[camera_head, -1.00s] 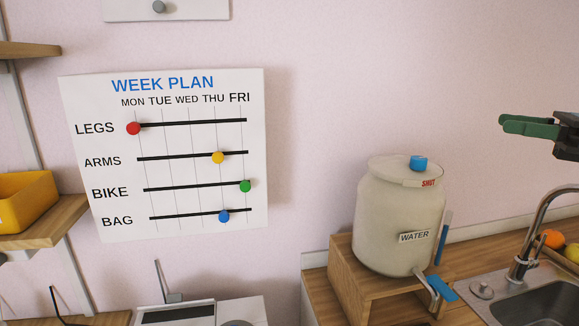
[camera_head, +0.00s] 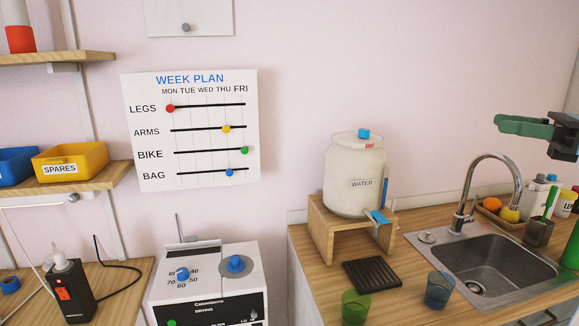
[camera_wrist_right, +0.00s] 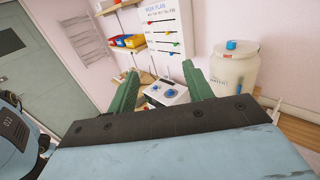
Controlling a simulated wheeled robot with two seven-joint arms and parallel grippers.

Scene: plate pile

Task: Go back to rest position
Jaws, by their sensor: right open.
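My right gripper (camera_head: 528,127) is at the right edge of the head view, with green fingers, raised in the air above the sink area. In the right wrist view its two green fingers (camera_wrist_right: 160,90) stand well apart, with nothing between them. It is open and empty, and touches nothing. My left gripper is not in view.
A water jar (camera_head: 350,185) stands on a wooden stand (camera_head: 318,222) on the right counter. A sink (camera_head: 505,262) with a tap (camera_head: 490,160) is right of it. A white machine (camera_head: 210,285) stands below the week plan board (camera_head: 190,130). Shelves with a yellow bin (camera_head: 70,160) are left.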

